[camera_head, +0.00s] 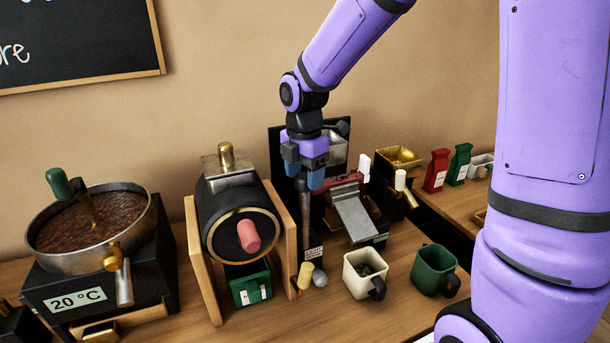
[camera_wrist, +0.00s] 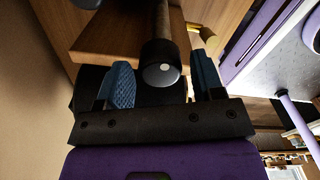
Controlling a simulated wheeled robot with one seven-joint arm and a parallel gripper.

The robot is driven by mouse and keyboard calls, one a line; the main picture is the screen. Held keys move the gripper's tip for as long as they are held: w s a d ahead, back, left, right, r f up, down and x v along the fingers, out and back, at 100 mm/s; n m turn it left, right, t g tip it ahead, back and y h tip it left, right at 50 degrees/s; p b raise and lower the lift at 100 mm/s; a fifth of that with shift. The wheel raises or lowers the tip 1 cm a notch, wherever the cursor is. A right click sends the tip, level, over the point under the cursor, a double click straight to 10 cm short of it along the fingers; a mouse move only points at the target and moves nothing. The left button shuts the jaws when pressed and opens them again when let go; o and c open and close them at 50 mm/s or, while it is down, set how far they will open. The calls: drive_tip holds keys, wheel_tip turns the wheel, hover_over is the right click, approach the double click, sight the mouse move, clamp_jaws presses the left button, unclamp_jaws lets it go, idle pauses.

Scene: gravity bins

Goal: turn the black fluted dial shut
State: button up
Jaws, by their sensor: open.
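My gripper (camera_head: 303,182) points down in the head view, at the top of an upright dark post (camera_head: 306,215). In the wrist view, my gripper's (camera_wrist: 163,82) two blue fingers stand apart, open, with a round black end (camera_wrist: 161,72) between them. That end has a pale dot, and a gap shows on each side of it. It may be the black dial, but I cannot make out fluting. In the head view my fingers hide the post's top. Whether the dial is open or shut cannot be told.
Left of the post stands a roaster drum (camera_head: 240,232) with a pink knob, then a round pan (camera_head: 92,228) of brown grounds. Right of it are a metal chute (camera_head: 354,214), a cream mug (camera_head: 364,273) and a green mug (camera_head: 434,270). Red and green packets stand farther back.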

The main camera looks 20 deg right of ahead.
sight(306, 176)
drive_tip(key=shift+r, duration=1.7)
drive_tip(key=shift+s+d+r, duration=0.1)
drive_tip(key=shift+s+r, duration=0.05)
drive_tip(key=shift+r, duration=0.1)
drive_tip(key=s+d+r+m+t, duration=0.2)
drive_tip(key=s+r+m, duration=0.3)
drive_tip(key=s+m, duration=0.6)
drive_tip(key=s+d+r+m+t, duration=0.3)
drive_tip(key=s+r+m, duration=0.3)
drive_tip(key=s+m, duration=0.5)
drive_tip(key=shift+s+d, duration=0.4)
drive_tip(key=shift+d, duration=0.45)
drive_tip(key=shift+c, duration=0.3)
idle(1.1)
